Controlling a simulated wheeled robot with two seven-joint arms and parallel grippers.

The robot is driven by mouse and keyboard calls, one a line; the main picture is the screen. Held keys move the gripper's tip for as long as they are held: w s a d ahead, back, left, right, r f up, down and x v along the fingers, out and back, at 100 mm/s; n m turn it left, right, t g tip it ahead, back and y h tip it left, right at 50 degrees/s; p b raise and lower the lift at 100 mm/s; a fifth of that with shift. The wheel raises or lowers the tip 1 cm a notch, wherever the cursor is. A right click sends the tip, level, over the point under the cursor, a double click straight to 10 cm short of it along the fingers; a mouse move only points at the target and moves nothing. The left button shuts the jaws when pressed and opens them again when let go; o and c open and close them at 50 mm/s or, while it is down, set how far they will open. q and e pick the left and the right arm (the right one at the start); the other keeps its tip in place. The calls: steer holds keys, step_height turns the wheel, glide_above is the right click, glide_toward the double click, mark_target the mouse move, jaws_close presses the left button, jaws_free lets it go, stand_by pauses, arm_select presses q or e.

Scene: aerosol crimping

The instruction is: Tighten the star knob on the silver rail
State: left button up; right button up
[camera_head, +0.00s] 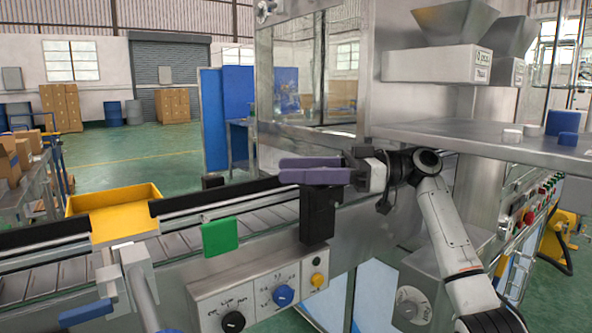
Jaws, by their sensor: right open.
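My right gripper (281,169) reaches in from the right at mid-picture, with its two purple fingers pointing left. The fingers are apart, with nothing seen between them. They are just above a black box-shaped block (318,217) at the conveyor's front side; I cannot tell if they touch it. Silver rails (270,205) run along the conveyor beside black guide strips (215,197). I cannot make out a star knob for certain on them; the gripper and the block hide part of the rail. My left gripper is not in view.
A yellow chute (115,198) and a green plate (220,236) are at the conveyor. A control panel (258,300) with black (233,321) and blue (283,295) knobs is below. A steel shelf (480,138) juts out at right. A grey bracket (125,268) stands front left.

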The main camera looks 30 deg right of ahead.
steer(key=shift+a, duration=0.1)
steer(key=c, duration=1)
steer(key=shift+c, duration=0.2)
